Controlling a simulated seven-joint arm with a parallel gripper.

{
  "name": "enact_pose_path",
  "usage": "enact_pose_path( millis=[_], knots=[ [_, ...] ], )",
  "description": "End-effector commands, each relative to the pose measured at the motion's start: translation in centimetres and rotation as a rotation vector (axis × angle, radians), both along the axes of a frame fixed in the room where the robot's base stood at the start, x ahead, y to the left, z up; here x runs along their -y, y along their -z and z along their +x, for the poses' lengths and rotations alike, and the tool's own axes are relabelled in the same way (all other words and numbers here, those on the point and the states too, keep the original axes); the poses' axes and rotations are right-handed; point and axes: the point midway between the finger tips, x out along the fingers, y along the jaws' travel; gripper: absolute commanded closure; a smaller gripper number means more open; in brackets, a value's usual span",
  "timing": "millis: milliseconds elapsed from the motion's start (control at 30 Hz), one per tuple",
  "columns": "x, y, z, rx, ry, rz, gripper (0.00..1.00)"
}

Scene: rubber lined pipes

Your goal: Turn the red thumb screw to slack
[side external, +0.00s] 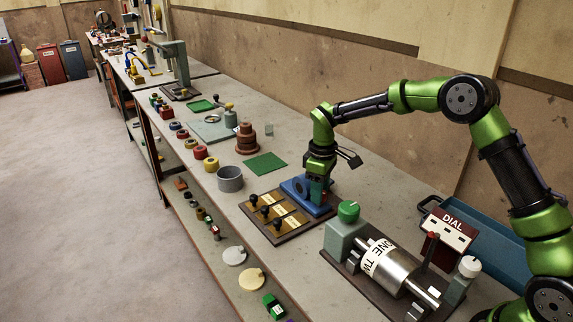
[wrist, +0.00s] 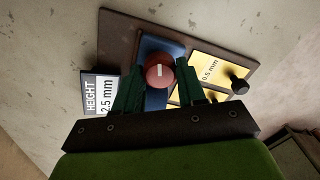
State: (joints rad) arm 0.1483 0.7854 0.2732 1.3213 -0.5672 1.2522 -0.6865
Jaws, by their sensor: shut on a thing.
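The red thumb screw (wrist: 159,66) shows in the wrist view, with a short white mark on its face. It sits on a blue body (wrist: 152,47), which also shows in the side view (side external: 297,190). My gripper (wrist: 158,80) has its dark green fingers on either side of the screw, shut on it. In the side view my gripper (side external: 320,180) points down at the blue body, and the screw is mostly hidden by the fingers. A white card (wrist: 100,95) beside the blue body reads HEIGHT 2.5 mm.
The blue body shares a brown board (side external: 283,234) with yellow plates and several black knobs (side external: 265,210). A steel drum (side external: 385,268), a green knob (side external: 348,210) and a red DIAL sign (side external: 447,232) stand close in front. A grey cup (side external: 230,179) and green mat (side external: 265,166) lie behind.

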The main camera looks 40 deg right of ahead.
Motion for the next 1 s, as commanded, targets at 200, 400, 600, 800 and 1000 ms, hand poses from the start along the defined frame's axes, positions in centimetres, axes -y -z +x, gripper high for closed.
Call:
enact_pose_path(
  millis=[200,400,600,800,1000],
  knots=[
    [0.0,-0.1,0.0,0.001,-0.007,0.0,0.91],
    [0.0,-0.1,0.0,0.001,-0.005,0.0,0.42],
    [0.0,0.0,0.0,0.001,-0.005,0.0,0.34],
    [0.0,-0.4,0.0,0.001,-0.004,0.0,0.34],
    [0.0,-3.6,0.1,0.006,-0.004,0.0,0.34]
  ],
)
